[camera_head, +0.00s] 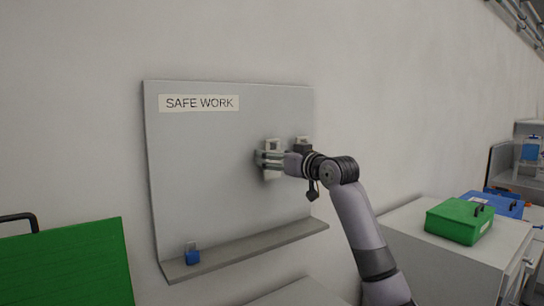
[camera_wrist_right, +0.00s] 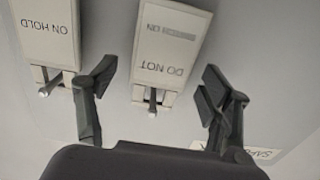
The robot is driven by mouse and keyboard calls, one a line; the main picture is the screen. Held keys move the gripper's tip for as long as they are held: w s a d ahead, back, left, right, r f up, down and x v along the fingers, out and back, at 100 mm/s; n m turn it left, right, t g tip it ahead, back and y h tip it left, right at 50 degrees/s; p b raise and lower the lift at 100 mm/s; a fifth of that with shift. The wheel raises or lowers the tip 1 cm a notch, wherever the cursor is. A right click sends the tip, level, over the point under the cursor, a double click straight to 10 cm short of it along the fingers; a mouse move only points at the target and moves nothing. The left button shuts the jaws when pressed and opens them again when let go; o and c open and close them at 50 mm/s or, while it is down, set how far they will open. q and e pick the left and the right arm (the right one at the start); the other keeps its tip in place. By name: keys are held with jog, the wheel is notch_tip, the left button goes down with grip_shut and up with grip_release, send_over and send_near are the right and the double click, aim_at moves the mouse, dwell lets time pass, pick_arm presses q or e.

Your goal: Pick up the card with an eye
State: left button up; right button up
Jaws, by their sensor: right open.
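Two pale cards hang on pegs on a grey board. One reads "DO NOT" with a blurred line after it (camera_wrist_right: 172,45); in the head view it is the left card (camera_head: 272,173), partly covered by my gripper. The other reads "ON HOLD" (camera_wrist_right: 50,28); in the head view it is the right card (camera_head: 302,140), mostly behind my wrist. Each has an opening at its top end where a peg sits. I see no drawn eye on either. My right gripper (camera_wrist_right: 160,75) is open, its fingers on either side of the "DO NOT" card's peg end (camera_head: 268,158). My left gripper is out of view.
The board (camera_head: 200,160) carries a "SAFE WORK" label (camera_head: 199,103) and a ledge (camera_head: 245,247) with a small blue padlock-like object (camera_head: 192,254). A green box (camera_head: 459,219) and blue box (camera_head: 494,204) stand on a cabinet at right. A green panel (camera_head: 65,265) is at lower left.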

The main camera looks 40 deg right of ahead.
jog(key=shift+w, duration=0.2)
jog(key=shift+c, duration=0.5)
jog(key=c, duration=0.9)
jog(key=shift+o, duration=0.2)
jog(key=shift+r, duration=0.15)
